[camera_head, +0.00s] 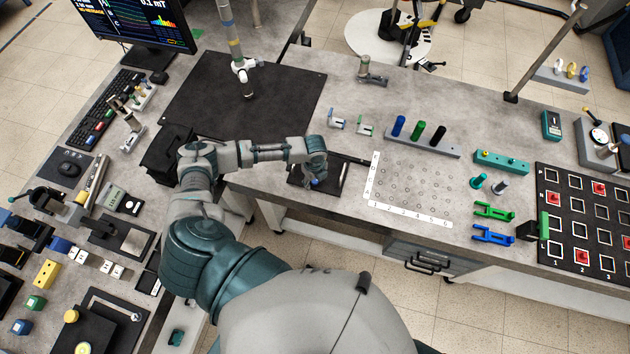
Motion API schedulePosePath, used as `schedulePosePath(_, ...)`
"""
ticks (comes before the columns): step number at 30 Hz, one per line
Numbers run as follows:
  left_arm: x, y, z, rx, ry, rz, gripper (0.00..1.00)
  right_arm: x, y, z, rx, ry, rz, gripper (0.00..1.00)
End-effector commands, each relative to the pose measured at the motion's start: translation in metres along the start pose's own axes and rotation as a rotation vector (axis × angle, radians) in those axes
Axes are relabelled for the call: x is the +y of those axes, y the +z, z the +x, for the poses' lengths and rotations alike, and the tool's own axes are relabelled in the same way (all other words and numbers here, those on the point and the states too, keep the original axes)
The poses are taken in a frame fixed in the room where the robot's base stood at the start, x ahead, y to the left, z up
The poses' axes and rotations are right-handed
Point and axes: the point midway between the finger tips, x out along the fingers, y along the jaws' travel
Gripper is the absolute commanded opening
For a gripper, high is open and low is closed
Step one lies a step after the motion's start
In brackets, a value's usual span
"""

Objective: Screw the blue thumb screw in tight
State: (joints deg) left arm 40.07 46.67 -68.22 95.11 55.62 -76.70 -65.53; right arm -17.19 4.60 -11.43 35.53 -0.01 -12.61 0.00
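My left arm comes up from the bottom and bends right. Its gripper (316,172) is over a small dark tray at the front edge of the bench. A small blue part (315,183), possibly the blue thumb screw, shows right at the fingertips. The hand covers most of it, so I cannot tell whether the fingers are closed on it or only beside it. How far the screw is in is too small to see. My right gripper is not in view.
A black mat (290,95) lies behind the arm. A black board (590,215) with red pieces is far right.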

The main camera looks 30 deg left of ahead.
Motion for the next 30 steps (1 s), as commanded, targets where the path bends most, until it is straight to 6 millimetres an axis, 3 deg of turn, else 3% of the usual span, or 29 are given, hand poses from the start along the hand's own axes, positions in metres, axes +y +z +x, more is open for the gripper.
schedulePosePath(11, -0.001, 0.0, -0.012, 0.0, -0.004, -0.001, 0.54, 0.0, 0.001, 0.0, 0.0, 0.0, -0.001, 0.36)
schedulePosePath(24, -0.002, 0.002, -0.101, 0.002, -0.003, -0.001, 0.54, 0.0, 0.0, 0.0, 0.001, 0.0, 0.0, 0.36)
schedulePosePath(30, -0.001, 0.002, -0.118, 0.002, 0.0, -0.001, 0.54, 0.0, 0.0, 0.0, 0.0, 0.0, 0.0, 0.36)
